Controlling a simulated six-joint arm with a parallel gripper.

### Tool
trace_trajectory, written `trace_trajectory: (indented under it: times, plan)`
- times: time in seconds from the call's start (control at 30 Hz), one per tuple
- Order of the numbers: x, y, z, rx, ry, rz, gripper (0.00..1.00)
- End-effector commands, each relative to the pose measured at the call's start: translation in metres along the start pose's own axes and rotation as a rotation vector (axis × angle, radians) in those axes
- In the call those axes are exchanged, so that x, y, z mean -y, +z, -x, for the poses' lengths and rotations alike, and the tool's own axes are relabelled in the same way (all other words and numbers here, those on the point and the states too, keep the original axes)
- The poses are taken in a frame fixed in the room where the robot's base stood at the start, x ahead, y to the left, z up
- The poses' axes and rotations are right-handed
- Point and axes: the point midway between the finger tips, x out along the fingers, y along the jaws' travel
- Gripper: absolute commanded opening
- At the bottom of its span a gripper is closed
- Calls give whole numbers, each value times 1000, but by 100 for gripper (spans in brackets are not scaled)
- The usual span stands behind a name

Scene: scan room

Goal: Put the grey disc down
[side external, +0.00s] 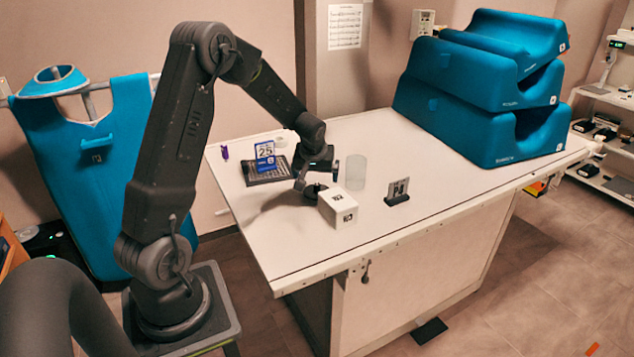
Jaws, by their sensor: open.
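A small dark round thing (314,191), which looks like the grey disc, is low at the table top, just left of the white box. My gripper (318,181) points down right over it, with its jaws open. The jaws partly cover the disc, and I cannot tell whether they touch it. The white table (412,217) is under them.
A white box with dark printed marks (338,207) stands close at the gripper's right. Behind it is a clear cylinder (355,172); further right is a dark card holder (398,192). A calendar stand (266,165) is behind left. Blue cushions (485,95) fill the back right. The table's front is clear.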

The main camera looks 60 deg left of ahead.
Motion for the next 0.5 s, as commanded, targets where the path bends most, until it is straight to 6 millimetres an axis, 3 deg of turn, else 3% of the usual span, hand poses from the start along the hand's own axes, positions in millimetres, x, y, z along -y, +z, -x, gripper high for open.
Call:
trace_trajectory:
  times: [0.2,0.5]
  plan:
    - [0,0,46,-2,1,-1,100]
    - [-3,3,79,-2,6,-13,100]
